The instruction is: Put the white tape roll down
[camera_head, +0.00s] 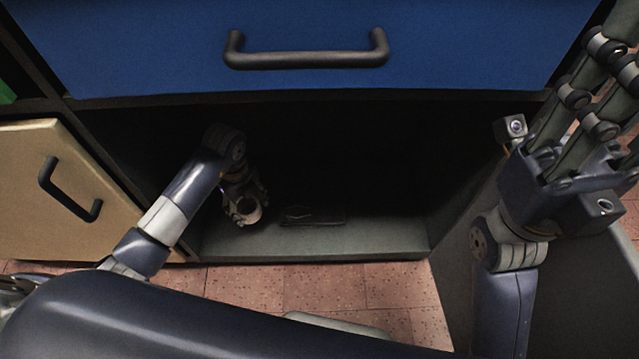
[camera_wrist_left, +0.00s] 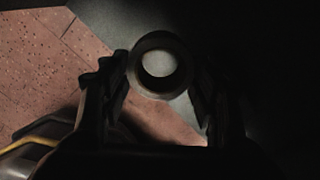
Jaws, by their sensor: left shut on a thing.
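The white tape roll (camera_head: 249,212) is inside the dark open compartment of the cabinet, near its left front. My left gripper (camera_head: 243,206) reaches in from above and is shut on the roll. In the left wrist view the roll (camera_wrist_left: 160,88) sits between the two fingers (camera_wrist_left: 160,95) with its round hole facing the camera. The compartment floor (camera_head: 370,240) lies below the roll; I cannot tell whether they touch. My right gripper (camera_head: 600,85) is at the upper right, outside the compartment, with its fingers pointing up; its tips are not clearly seen.
A flat dark item (camera_head: 312,215) lies on the compartment floor, right of the roll. A blue drawer front (camera_head: 310,25) with a black handle (camera_head: 307,58) is above. A tan door (camera_head: 65,190) stands open at left. The floor right of the dark item looks free.

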